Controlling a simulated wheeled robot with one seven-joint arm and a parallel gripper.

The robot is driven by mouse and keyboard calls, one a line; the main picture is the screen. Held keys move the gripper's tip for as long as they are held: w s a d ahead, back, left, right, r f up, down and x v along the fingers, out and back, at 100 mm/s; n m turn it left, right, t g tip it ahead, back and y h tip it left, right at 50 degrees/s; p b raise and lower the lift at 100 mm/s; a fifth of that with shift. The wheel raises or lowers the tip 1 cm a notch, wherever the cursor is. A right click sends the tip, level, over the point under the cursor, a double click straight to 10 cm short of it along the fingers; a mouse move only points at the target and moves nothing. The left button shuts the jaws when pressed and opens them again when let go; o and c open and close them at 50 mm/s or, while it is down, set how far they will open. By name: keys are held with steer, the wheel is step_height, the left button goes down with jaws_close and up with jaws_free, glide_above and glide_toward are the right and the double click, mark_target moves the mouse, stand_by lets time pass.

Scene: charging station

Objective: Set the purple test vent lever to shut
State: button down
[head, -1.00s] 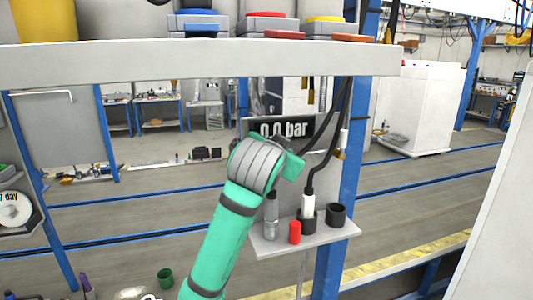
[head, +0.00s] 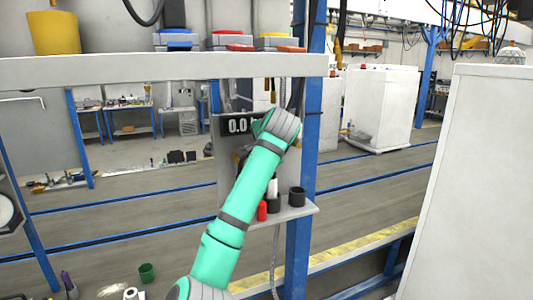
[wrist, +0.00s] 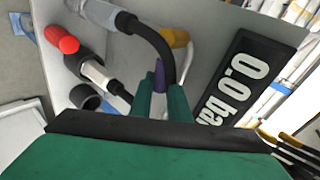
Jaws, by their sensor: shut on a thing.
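The purple test vent lever (wrist: 159,75) shows between my fingertips in the wrist view, pointing away from the camera. My gripper (wrist: 163,97) is shut on it, with a green finger on each side. A black hose passes close to the lever. The lever's base and exact angle are hard to make out. In the head view my green arm reaches the panel under the shelf, and its wrist covers the lever and the fingers. The black pressure display (wrist: 232,85) reads 0.0 bar; it is partly covered in the head view (head: 238,125).
A yellow part (wrist: 178,38) sits beside the hose. A blue post (head: 311,130) stands right of the panel; a shelf (head: 150,70) spans above.

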steer(key=shift+d+f+m+y, duration=0.15)
steer(key=shift+f+m+y, duration=0.15)
steer(key=shift+f, duration=0.25)
steer(key=shift+m+g+y, duration=0.3)
steer(key=c, duration=1.9)
jaws_free()
steer(key=shift+c, duration=0.2)
steer(key=shift+s+r, duration=0.1)
steer(key=shift+s, duration=0.05)
steer(key=v, duration=1)
steer(key=shift+s, duration=0.2)
